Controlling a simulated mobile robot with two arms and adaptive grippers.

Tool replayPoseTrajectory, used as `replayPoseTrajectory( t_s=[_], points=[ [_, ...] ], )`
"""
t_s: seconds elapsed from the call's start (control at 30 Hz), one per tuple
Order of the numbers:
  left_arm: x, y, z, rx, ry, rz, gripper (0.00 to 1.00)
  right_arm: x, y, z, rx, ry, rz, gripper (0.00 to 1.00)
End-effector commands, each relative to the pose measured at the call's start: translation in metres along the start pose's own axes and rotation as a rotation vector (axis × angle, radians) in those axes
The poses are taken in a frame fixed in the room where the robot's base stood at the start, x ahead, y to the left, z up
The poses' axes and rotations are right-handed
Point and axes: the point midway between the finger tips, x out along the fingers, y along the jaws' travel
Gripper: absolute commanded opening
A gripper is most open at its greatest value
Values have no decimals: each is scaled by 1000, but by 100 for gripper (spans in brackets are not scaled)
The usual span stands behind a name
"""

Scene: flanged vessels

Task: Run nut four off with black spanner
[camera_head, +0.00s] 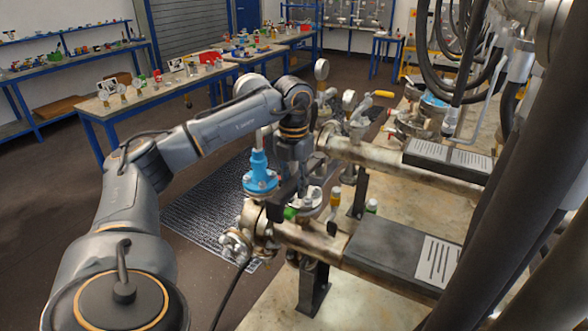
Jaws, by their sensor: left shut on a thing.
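My left gripper (300,172) points down over the front flanged pipework, just right of a blue flanged fitting (260,176). It is shut on a dark tool that looks like the black spanner; the tool's outline merges with the dark fingers. Below it lies a pale round flange (306,199), partly hidden by the gripper. Nut four cannot be told from the other small fasteners, and whether the spanner touches a nut is unclear. My right gripper is not in view.
A horizontal pipe (309,241) with a flanged end runs right from below the gripper. A second pipe (408,163) lies behind it. A green-capped item (290,213) is close by. Benches (162,92) with small parts stand at the back left. The floor left of the mat (207,214) is clear.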

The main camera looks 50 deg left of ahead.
Motion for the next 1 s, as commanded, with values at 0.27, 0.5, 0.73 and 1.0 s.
replayPoseTrajectory(
  t_s=[0.27, 0.5, 0.73, 1.0],
  points=[
    [29, 0, 0, -2, -2, -1, 0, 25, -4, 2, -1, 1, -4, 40],
    [41, 0, 0, -1, -3, -1, 0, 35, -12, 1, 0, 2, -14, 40],
    [42, -1, -5, 0, -2, 0, 0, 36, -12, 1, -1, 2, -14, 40],
    [42, -1, -5, 0, -2, -1, 0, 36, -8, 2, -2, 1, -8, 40]
  ],
)
